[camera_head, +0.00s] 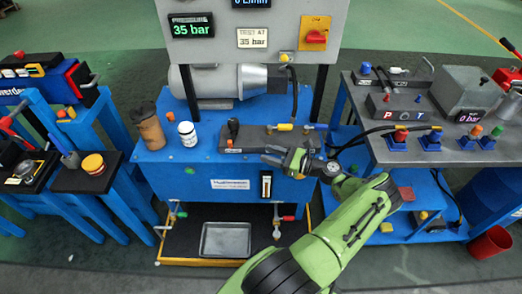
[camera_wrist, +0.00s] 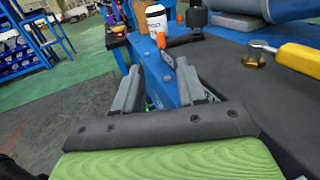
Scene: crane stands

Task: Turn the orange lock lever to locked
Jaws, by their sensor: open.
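The orange lock lever (camera_head: 229,143) is a small orange piece on the front left part of a dark block on the blue bench, just below a black knob. In the wrist view the orange lever (camera_wrist: 161,41) stands beyond the fingertips, in front of a white bottle and above a small label. My gripper (camera_head: 268,154) is over the front of the block, to the right of the lever and apart from it. In the wrist view my gripper (camera_wrist: 157,82) is open, with nothing between its fingers. Which setting the lever is in cannot be told.
A black knob (camera_head: 233,127), a white bottle (camera_head: 187,134) and a brown cup (camera_head: 149,130) stand near the lever. A yellow-handled valve (camera_wrist: 298,60) is close on the right in the wrist view. A gauge panel (camera_head: 255,60) rises behind the bench.

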